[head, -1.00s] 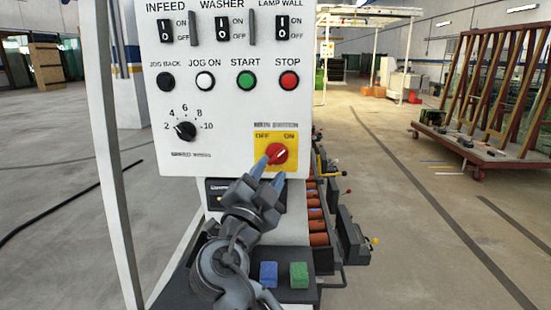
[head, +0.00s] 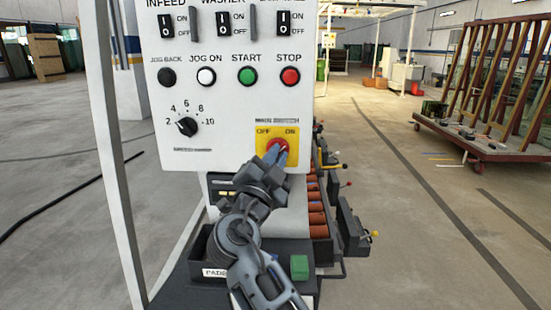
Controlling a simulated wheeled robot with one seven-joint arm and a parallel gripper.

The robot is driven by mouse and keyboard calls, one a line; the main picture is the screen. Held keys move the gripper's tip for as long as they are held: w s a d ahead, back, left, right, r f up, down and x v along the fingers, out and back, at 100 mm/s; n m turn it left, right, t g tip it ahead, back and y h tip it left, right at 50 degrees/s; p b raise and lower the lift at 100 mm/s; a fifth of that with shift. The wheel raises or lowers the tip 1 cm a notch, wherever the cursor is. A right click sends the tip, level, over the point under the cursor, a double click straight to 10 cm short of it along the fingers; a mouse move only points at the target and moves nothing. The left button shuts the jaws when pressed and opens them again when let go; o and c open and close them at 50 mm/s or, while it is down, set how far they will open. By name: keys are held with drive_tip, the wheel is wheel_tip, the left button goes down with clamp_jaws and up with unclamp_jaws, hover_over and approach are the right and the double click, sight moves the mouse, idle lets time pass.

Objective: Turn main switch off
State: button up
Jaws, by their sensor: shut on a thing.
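The main switch is a red rotary knob (head: 279,144) on a yellow plate (head: 263,134) at the lower right of the white control panel. The plate reads OFF at its left and ON at its right. My gripper (head: 276,155) reaches up to it from below, with its blue-grey fingers shut on the knob. The fingers cover the knob's lower part and most of its handle, so I cannot tell exactly which way it points.
The white panel (head: 225,155) also carries START (head: 247,77) and STOP (head: 290,76) buttons, rocker switches and a speed dial (head: 187,126). Below, a green block (head: 299,267) sits on a dark ledge. Rollers and levers stand at the right.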

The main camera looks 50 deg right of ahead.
drive_tip(key=shift+f+n+b, duration=0.15)
drive_tip(key=shift+n+b, duration=0.15)
drive_tip(key=shift+b, duration=0.05)
clamp_jaws()
drive_tip(key=n+t+y+p, duration=0.1)
drive_tip(key=n+t+y, duration=0.1)
drive_tip(key=n, duration=0.6)
drive_tip(key=n+t+y+p, duration=0.2)
drive_tip(key=n+t, duration=0.2)
drive_tip(key=n, duration=0.4)
drive_tip(key=n+t+y+p, duration=0.2)
drive_tip(key=n+t+y, duration=0.1)
drive_tip(key=n, duration=0.5)
drive_tip(key=shift+s+d+r+n, duration=0.2)
drive_tip(key=shift+s+n, duration=0.1)
drive_tip(key=shift+n, duration=0.1)
drive_tip(key=shift+f+y, duration=0.1)
drive_tip(key=shift+y, duration=0.2)
